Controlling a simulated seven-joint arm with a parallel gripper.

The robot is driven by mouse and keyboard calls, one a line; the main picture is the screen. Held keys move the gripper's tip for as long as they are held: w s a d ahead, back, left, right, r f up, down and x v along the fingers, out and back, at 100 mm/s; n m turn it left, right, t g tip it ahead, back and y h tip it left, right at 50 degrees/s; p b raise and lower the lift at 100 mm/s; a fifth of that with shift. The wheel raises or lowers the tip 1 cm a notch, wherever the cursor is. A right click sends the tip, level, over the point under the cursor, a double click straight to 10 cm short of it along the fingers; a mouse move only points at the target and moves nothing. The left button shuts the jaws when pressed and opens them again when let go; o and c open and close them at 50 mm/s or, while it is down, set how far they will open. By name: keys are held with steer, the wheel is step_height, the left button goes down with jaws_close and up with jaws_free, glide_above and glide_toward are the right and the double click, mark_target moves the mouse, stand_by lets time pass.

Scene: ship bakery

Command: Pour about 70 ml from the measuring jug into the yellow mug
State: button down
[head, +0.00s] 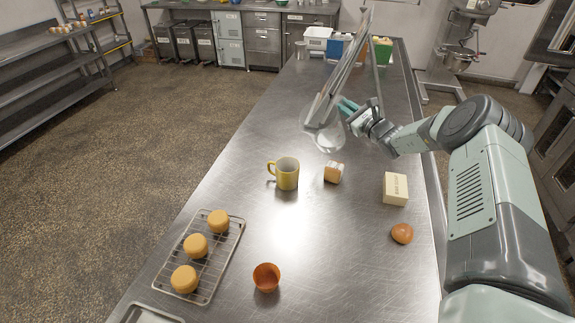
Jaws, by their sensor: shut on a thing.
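The yellow mug (287,178) stands upright on the steel table, its handle to the left. My gripper (348,107) is shut on the clear measuring jug (322,133), beyond and to the right of the mug. The jug is clear of the mug and looks raised above the table. I cannot tell its exact tilt or how much liquid it holds. The inside bottom of the mug is hidden.
A small brown-and-white block (333,173) stands just right of the mug. A cream box (395,189) and a brown rounded item (402,233) lie further right. An orange cup (266,277) and a wire rack (238,235) with three buns are in front. Table between is clear.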

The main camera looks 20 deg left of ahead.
mark_target(324, 101)
steer(key=shift+s+a+r+n, duration=0.65)
steer(key=shift+s+a+n, duration=0.15)
steer(key=shift+n, duration=0.3)
steer(key=shift+s+a+r+n, duration=0.15)
steer(key=shift+s+a+n, duration=0.2)
steer(key=shift+n, duration=0.25)
steer(key=shift+s+a+r+n, duration=0.35)
steer(key=shift+s+r+n, duration=0.15)
steer(key=shift+n, duration=0.5)
steer(key=shift+s+a+f+n, duration=0.5)
steer(key=shift+s+n, duration=0.1)
steer(key=shift+n, duration=0.3)
steer(key=shift+s+a+r+n+b, duration=0.2)
steer(key=shift+s+r+n+b, duration=0.05)
steer(key=shift+r+n+b, duration=0.1)
steer(key=shift+s+a+r, duration=0.15)
steer(key=shift+r, duration=0.1)
steer(key=shift+s+a+r+n+y, duration=0.3)
steer(key=shift+s+r+n, duration=0.1)
steer(key=shift+n, duration=0.15)
steer(key=shift+s+a+r+n+b, duration=0.35)
steer(key=shift+s+a+n+b, duration=0.05)
steer(key=shift+s+a+b, duration=0.1)
steer(key=shift+d, duration=0.1)
